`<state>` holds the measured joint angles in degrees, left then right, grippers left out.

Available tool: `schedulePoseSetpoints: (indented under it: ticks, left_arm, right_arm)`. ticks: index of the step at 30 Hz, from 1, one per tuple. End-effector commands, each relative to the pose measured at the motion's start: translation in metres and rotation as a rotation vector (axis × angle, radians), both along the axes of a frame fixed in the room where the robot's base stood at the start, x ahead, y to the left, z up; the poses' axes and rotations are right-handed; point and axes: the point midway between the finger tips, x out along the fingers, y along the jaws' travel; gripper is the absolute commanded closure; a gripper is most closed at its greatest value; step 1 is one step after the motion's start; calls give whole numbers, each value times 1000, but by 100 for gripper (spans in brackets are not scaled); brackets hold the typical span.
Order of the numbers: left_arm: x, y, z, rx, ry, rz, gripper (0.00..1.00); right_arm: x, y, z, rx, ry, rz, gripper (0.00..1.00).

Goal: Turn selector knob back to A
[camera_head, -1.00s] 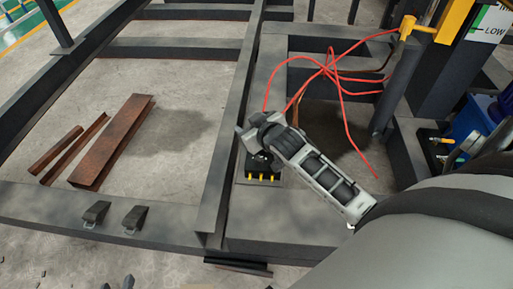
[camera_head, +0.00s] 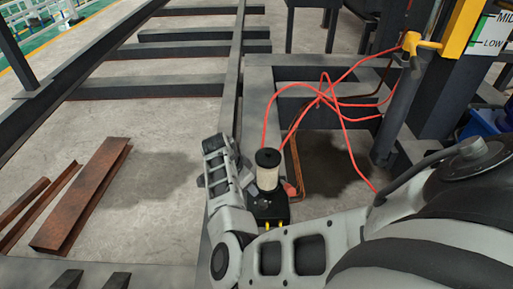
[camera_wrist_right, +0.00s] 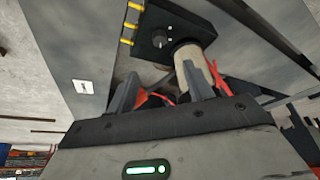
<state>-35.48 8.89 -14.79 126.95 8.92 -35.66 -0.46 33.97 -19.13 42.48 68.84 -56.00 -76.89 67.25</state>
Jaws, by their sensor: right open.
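The selector knob (camera_wrist_right: 159,40) is a small dark round knob with a pale mark, on the face of a black box (camera_wrist_right: 185,22) in the right wrist view. Its position letters cannot be read. In the head view the black box (camera_head: 268,209) sits on the steel frame under a beige cylinder (camera_head: 266,178) with a black top; the knob is hidden there. My right gripper (camera_head: 240,177) is left of the cylinder. My left gripper is out of view.
Red hoses (camera_head: 325,95) loop over the frame behind the box. Yellow connectors (camera_wrist_right: 128,26) stick out from the box's side. Rusty steel channels (camera_head: 82,196) lie on the floor at left. A yellow bracket (camera_head: 425,45) stands at upper right.

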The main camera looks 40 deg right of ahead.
Motion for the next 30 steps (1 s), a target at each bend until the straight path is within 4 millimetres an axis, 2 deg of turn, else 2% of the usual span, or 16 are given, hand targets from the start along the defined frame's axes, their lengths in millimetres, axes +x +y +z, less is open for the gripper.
schedulePoseSetpoints:
  ticks: [6, 7, 11, 21, 30]
  left_arm:
    - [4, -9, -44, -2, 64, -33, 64]
    - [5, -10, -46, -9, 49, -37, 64]
    - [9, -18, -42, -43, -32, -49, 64]
    - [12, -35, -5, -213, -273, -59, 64]
    - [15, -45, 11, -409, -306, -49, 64]
  right_arm:
    - [-1, -11, -27, -3, -1, 0, 48]
    - [-1, -13, -35, -3, -1, 0, 48]
    - [-1, -22, -58, -3, -3, 1, 48]
    - [-2, -46, -113, -4, -2, 2, 48]
    - [-2, -59, -140, -3, -3, 3, 48]
